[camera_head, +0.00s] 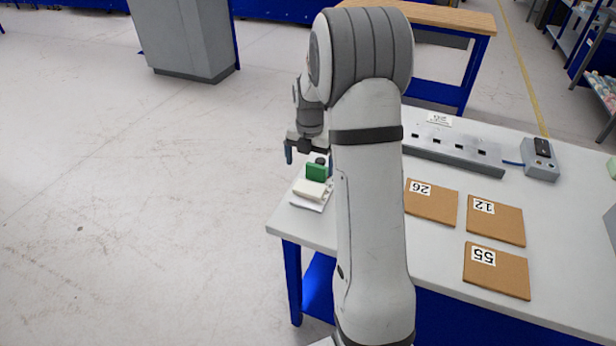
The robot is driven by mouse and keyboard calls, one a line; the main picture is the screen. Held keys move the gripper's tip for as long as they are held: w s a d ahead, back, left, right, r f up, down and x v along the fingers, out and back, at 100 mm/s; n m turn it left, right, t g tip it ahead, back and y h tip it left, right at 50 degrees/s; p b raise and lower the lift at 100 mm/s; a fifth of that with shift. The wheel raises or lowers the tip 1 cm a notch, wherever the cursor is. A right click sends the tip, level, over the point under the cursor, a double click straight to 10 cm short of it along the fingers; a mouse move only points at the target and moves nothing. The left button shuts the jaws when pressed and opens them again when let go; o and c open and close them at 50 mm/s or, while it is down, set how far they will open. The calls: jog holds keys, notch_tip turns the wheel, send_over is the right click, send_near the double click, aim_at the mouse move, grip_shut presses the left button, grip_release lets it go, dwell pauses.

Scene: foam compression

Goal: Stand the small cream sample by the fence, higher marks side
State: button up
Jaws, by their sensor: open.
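A small cream block (309,189) lies flat on a white sheet or tray (307,206) at the table's left corner. A green block (316,172) stands just behind it, and a small dark round thing (321,161) shows behind the green block. My gripper (306,155) is open above and behind these blocks. Its left finger is visible; the right side is partly hidden by my arm. A long grey bar with several dark marks (455,152), possibly the fence, lies along the table's back, its left end hidden by my arm.
Three brown pads with number labels lie on the table: one at left (431,204), one at right (496,222) and one in front (497,272). A grey device (540,160) with a blue cable stands at the bar's right end. My arm hides part of the table.

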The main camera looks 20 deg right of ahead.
aim_at(309, 182)
jog(key=s+a+r+m+t, duration=0.1)
jog(key=s+a+r+m, duration=0.6)
jog(key=s+r+m, duration=0.5)
jog(key=s+a+m, duration=0.2)
jog(key=s+m, duration=0.5)
jog(key=s+a+m+t, duration=0.1)
jog(key=s+a+m, duration=0.2)
jog(key=s+m, duration=0.4)
jog(key=shift+s+m+t, duration=0.3)
jog(key=shift+s+m, duration=0.05)
jog(key=shift+m, duration=0.15)
jog(key=shift+f, duration=0.1)
